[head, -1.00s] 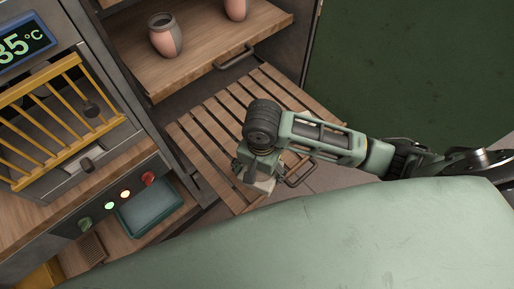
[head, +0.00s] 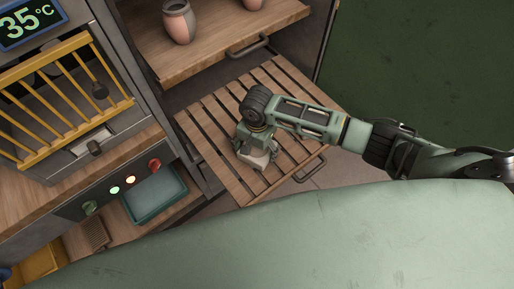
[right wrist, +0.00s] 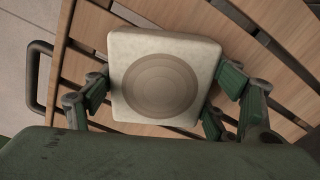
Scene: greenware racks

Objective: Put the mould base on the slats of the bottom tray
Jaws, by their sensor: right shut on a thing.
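The mould base (right wrist: 163,75) is a pale, rounded square block with a round recessed face. In the right wrist view it sits between the fingers of my right gripper (right wrist: 158,98), which is shut on it. In the head view the mould base (head: 256,158) shows below my right gripper (head: 254,150), over the slatted bottom tray (head: 215,136). The tray's slats (right wrist: 290,62) show behind the block in the right wrist view. I cannot tell whether the block touches the slats. My left gripper is not in view.
An upper wooden shelf (head: 205,52) holds pink-and-grey pots (head: 178,22). The bottom tray has a metal handle (head: 311,170) at its front edge. At left stand a yellow rack (head: 65,95), a control panel and a teal tray (head: 155,193). Several slats around the block are bare.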

